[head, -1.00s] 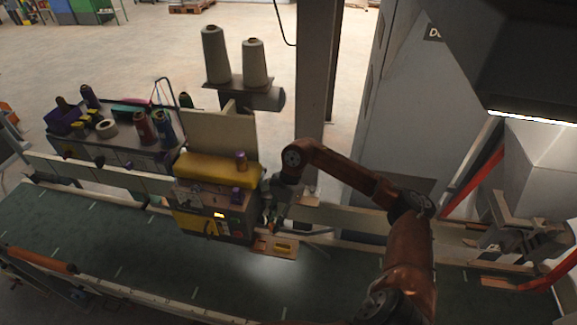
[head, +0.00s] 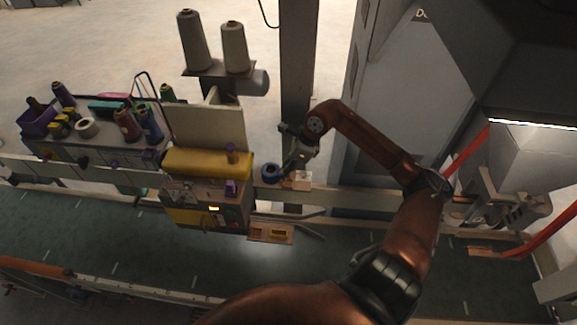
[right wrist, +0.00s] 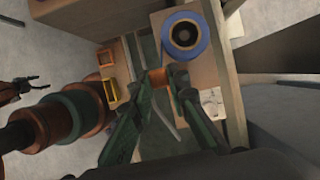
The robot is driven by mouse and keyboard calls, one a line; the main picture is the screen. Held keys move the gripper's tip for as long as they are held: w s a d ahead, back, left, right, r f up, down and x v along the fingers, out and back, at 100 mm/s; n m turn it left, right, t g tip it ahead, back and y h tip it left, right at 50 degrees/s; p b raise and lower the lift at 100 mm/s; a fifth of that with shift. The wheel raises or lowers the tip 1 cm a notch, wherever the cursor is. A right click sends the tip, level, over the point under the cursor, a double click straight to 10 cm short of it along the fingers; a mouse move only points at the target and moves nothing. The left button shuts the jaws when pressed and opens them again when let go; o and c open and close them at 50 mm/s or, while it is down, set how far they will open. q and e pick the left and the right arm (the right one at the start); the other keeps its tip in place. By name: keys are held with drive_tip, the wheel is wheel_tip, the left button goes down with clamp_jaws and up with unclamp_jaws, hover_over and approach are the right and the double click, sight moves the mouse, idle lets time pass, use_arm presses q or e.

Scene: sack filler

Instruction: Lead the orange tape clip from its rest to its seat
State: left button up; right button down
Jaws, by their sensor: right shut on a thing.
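The orange tape clip (right wrist: 158,78) shows between the green fingertips of my right gripper (right wrist: 158,85) in the right wrist view, and the gripper is shut on it. In the head view my right gripper (head: 297,170) is just right of the yellow-topped machine head (head: 208,165), at the pale rail. A blue tape roll (head: 270,172) sits beside the gripper to its left; it also shows in the right wrist view (right wrist: 198,49), close beyond the fingertips. The clip is too small to make out clearly in the head view.
A small wooden tray (head: 285,240) with an orange and a yellow frame lies below the gripper. A white block (head: 303,178) is right beside the gripper. A post (head: 297,75) stands behind. The green belt (head: 130,240) in front is mostly clear.

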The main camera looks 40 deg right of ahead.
drive_tip(key=shift+s+a+p, duration=0.7)
drive_tip(key=shift+a+p, duration=0.8)
drive_tip(key=shift+a, duration=2.15)
drive_tip(key=shift+s+a+f+b, duration=0.25)
drive_tip(key=shift+a+f+b, duration=1.1)
drive_tip(key=shift+f, duration=1.2)
drive_tip(key=shift+s+a+f+b, duration=0.25)
drive_tip(key=shift+a+f+b, duration=0.75)
drive_tip(key=shift+a+f, duration=1.1)
drive_tip(key=shift+s+a+f+b, duration=0.25)
drive_tip(key=shift+a+f+b, duration=0.9)
drive_tip(key=shift+f, duration=1.8)
drive_tip(key=c, duration=1.8)
unclamp_jaws()
drive_tip(key=shift+o, duration=0.2)
drive_tip(key=v, duration=1.2)
